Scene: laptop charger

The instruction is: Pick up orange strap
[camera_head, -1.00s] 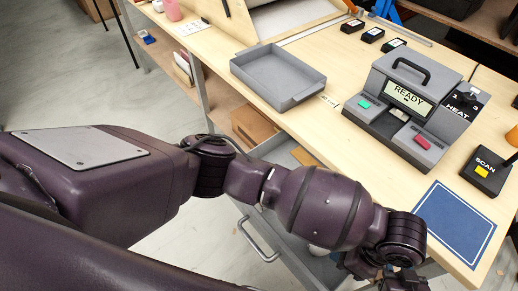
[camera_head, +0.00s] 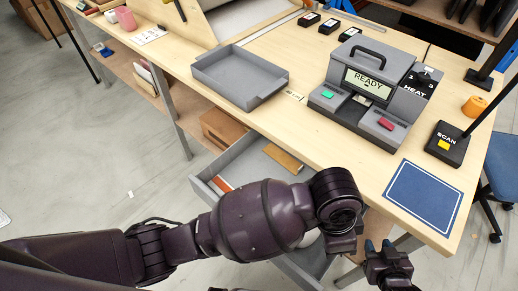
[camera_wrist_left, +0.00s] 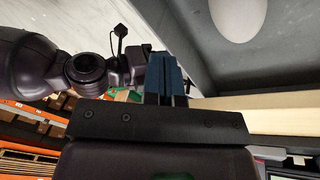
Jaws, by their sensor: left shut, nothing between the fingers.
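An orange-red strip (camera_head: 222,184), which may be the orange strap, lies at the left end of the open grey drawer (camera_head: 205,190) below the table; my left arm partly covers the drawer. My left gripper is hidden behind its wrist in the head view. In the left wrist view my left gripper (camera_wrist_left: 165,75) has its blue fingers together and empty, beside a grey drawer wall.
A tan flat piece (camera_head: 283,157) lies in the drawer. A white rounded object (camera_wrist_left: 238,15) shows in the left wrist view. On the table are a grey tray (camera_head: 240,78), the READY device (camera_head: 365,95), a blue mat (camera_head: 424,196) and an orange roll (camera_head: 474,106).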

